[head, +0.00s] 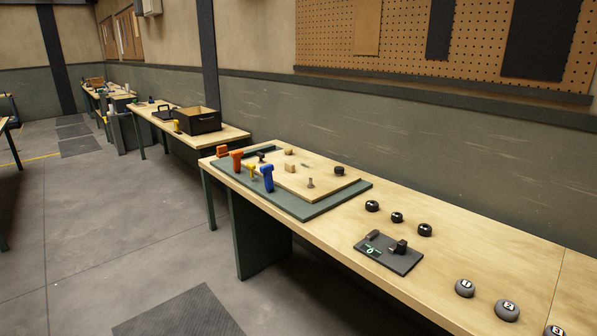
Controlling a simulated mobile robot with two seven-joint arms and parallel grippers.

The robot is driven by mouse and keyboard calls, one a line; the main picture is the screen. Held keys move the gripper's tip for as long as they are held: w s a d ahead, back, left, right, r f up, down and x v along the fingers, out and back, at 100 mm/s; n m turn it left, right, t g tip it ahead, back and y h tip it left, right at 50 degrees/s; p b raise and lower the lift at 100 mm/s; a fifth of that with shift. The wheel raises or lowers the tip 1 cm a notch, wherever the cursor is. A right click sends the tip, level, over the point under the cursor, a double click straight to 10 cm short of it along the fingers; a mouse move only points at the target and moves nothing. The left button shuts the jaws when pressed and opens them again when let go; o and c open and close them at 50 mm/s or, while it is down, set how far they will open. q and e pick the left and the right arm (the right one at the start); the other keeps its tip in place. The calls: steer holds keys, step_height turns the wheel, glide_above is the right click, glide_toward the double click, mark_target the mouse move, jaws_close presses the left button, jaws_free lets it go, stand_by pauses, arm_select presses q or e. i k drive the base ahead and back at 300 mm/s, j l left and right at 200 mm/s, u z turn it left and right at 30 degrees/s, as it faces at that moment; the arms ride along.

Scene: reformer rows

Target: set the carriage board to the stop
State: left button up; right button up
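A pale wooden board (322,189), which may be the carriage board, lies on a larger dark green base (330,208) on the long workbench. The board carries a grey peg (310,183), a black knob (339,170) and small wooden blocks (290,168). Orange (237,161), yellow (251,169) and blue (267,178) upright handles stand along its near left side. I cannot tell which part is the stop. Neither of my grippers is in view.
The workbench (450,248) also holds black knobs (397,217), a dark plate (402,262) with black blocks and a green loop, and numbered grey balls (465,288). A black open box (203,121) stands on the bench behind. The floor (110,220) at left is clear.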

mark_target(311, 180)
steer(key=i+j+z, duration=0.45)
steer(key=i, duration=0.15)
steer(key=i+j+z, duration=0.4)
steer(key=i+j, duration=0.1)
steer(key=i, duration=0.1)
